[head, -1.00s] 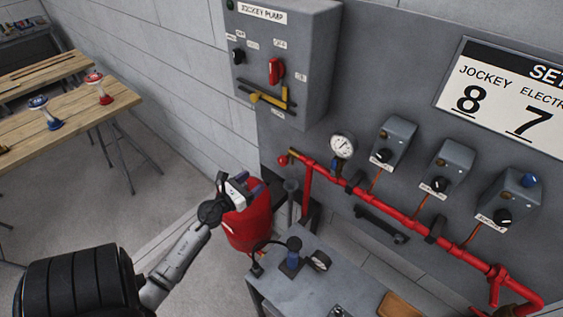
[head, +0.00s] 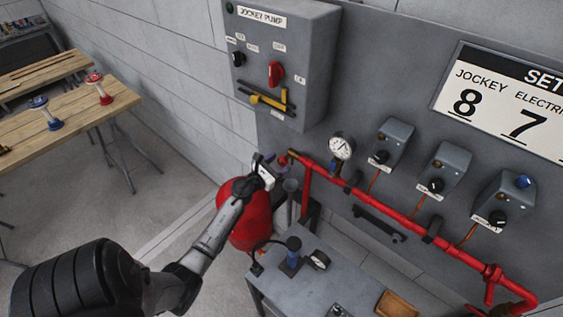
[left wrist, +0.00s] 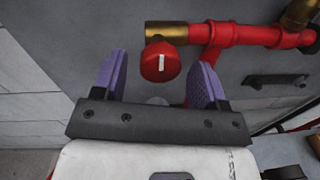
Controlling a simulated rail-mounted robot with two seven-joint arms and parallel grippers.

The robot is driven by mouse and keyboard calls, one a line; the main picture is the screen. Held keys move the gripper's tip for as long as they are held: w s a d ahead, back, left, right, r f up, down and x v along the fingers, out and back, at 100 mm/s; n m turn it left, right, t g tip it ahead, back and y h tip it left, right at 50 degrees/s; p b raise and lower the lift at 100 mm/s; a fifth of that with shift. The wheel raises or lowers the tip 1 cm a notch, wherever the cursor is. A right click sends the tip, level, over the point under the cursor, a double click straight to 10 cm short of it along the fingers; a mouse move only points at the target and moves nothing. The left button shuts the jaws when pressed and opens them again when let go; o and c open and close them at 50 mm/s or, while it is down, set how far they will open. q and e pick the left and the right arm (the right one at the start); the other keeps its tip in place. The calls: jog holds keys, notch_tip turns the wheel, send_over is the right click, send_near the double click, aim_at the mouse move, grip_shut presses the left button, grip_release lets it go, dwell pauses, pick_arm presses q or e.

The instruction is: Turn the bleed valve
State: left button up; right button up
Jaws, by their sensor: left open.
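The bleed valve's round red knob (head: 283,160) is at the left end of the red pipe, by a brass end piece (head: 293,153). In the left wrist view the knob (left wrist: 161,62) has a white mark standing nearly upright. My left gripper (head: 270,166) is open and empty, close to the knob in the head view. In the left wrist view its purple fingers (left wrist: 158,80) stand on either side of the knob, which shows in the gap, nearer the left finger. I see no clear contact. My right gripper is not in view.
The red pipe (head: 400,222) runs along the grey panel with a gauge (head: 341,146) and several switch boxes. A jockey pump box (head: 283,60) hangs above. A red tank (head: 245,228) stands behind my left arm, and a grey bench (head: 335,280) is below.

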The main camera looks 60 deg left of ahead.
pick_arm(q)
jog(key=shift+x, duration=0.85)
jog(key=c, duration=0.9)
